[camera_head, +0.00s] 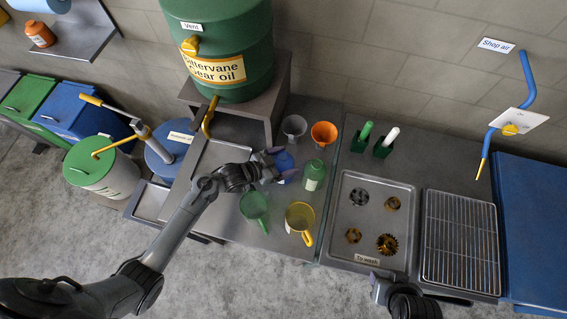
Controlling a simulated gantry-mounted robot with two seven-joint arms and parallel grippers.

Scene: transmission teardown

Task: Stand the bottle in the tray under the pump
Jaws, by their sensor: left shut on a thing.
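My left gripper (276,166) reaches over the counter and is shut on a blue object (286,160), apparently a bottle, partly hidden by the fingers. A green bottle (314,175) with a pale label stands just right of it. A blue drum (166,155) at the left carries a hand pump (142,129) with a yellow handle. A metal tray (151,201) lies in front of that drum, clear of the gripper. My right gripper (380,285) shows at the bottom edge; its fingers are not clear.
A green gear oil drum (221,45) stands on a raised stand, with a second tray (216,155) below its tap. Green jug (255,207), yellow jug (300,217), orange funnel (324,133) and grey funnel (294,126) crowd the counter. A parts tray (372,260) and wire rack (460,240) lie right.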

